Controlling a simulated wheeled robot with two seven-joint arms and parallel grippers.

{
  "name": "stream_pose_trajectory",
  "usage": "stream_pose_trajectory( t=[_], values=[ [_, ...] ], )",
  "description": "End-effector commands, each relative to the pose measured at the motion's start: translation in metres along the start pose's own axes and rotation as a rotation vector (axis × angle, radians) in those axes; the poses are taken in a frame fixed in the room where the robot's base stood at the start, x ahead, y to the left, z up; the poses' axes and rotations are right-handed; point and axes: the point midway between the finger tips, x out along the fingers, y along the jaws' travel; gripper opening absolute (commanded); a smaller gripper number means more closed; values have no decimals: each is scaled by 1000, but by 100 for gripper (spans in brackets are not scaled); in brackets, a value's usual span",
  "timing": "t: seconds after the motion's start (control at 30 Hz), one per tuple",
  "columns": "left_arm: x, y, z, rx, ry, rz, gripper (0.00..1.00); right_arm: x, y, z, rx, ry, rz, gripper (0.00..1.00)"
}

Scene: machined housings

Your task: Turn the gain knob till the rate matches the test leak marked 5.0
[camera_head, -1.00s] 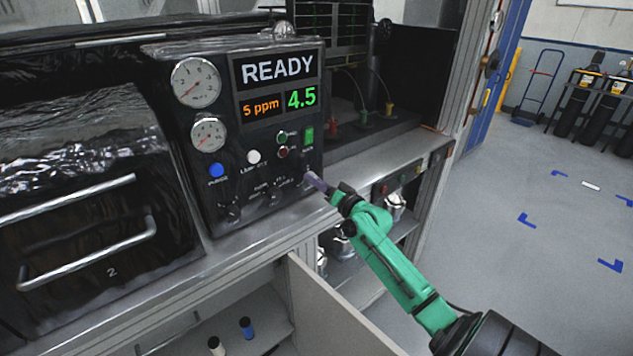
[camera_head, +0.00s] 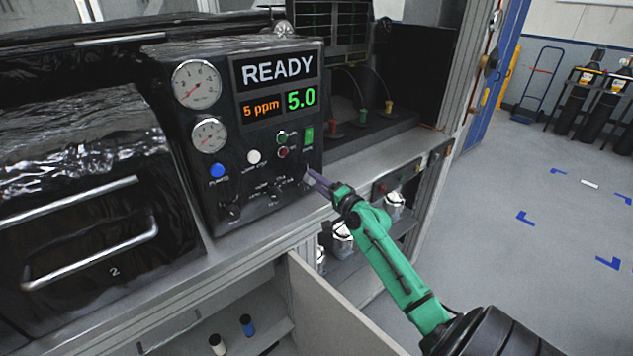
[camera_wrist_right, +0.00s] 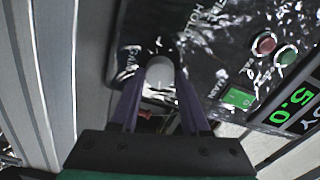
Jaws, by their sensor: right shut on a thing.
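The black control panel (camera_head: 225,100) has a lit screen reading READY, with an orange "5 ppm" box (camera_head: 261,108) and a green rate readout (camera_head: 300,99) showing 5.0. My right gripper (camera_head: 311,176) reaches the panel's lower right corner. In the right wrist view its purple fingers (camera_wrist_right: 159,88) sit on either side of the grey round gain knob (camera_wrist_right: 160,72), shut on it. Lettering that looks like GAIN is beside the knob. In the head view the fingers mostly hide the knob. I cannot make out a test leak marked 5.0. My left gripper is not in view.
Other knobs (camera_head: 231,210), a blue button (camera_head: 217,171) and a white button (camera_head: 254,157) are left of my gripper. An open cabinet door (camera_head: 335,308) hangs below.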

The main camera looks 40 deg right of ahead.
Motion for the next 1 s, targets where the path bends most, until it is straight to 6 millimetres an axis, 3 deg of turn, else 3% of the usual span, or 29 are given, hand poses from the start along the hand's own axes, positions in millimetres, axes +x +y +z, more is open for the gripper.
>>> stream_pose_trajectory(
  t=[0.37, 0.4, 0.47, 0.83, 1.0],
  values=[
    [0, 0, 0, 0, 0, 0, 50, 0, -1, -2, 3, 5, -3, 0],
    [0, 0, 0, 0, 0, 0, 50, 0, -1, -2, 3, 5, -3, 53],
    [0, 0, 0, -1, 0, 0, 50, 0, -1, -2, 2, 5, -3, 75],
    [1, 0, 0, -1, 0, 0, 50, -3, 0, 0, 3, 1, -1, 75],
    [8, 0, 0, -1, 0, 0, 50, -27, 4, 1, 2, 0, 2, 75]
  ],
)
